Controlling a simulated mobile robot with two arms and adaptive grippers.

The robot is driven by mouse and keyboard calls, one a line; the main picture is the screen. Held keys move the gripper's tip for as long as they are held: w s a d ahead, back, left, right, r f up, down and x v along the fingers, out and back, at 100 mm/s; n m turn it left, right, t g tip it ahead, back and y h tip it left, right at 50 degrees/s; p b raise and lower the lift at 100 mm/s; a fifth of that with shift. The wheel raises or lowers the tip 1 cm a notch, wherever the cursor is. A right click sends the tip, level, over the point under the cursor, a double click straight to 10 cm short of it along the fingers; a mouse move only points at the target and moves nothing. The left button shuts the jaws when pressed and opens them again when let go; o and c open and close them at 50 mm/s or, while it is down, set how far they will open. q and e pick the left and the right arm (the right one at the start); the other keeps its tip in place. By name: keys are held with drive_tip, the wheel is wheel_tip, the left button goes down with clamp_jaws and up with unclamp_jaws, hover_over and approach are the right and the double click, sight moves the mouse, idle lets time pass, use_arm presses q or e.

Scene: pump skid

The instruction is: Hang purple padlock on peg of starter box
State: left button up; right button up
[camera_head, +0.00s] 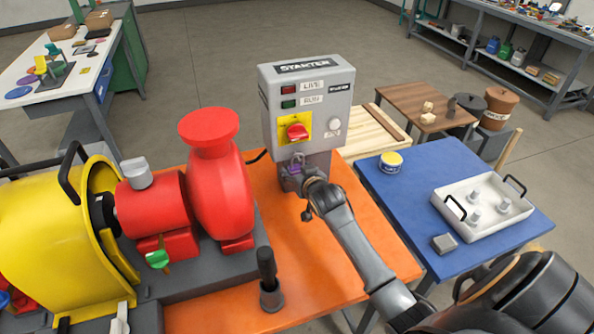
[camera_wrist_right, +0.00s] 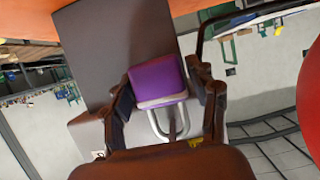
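The grey starter box (camera_head: 308,98) stands on the orange table, with a red knob on a yellow plate on its front. The purple padlock (camera_wrist_right: 159,80) fills the space between the fingers of my right gripper (camera_wrist_right: 163,90), one finger against each side. Its pale shackle points toward the gripper's palm. In the head view my right gripper (camera_head: 299,180) is at the lower front of the box, and only a little of the padlock (camera_head: 295,169) shows there. I cannot tell whether the shackle is around a peg; the peg is not clear. My left gripper is out of view.
A red pump (camera_head: 215,180) and a yellow guard (camera_head: 45,230) stand left of the box. A dark upright handle (camera_head: 267,270) stands in front on the orange table (camera_head: 300,245). A blue table (camera_head: 400,210) with a white tray (camera_head: 470,222) is at the right.

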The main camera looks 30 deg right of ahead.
drive_tip(key=shift+o, duration=0.2)
drive_tip(key=v, duration=1.2)
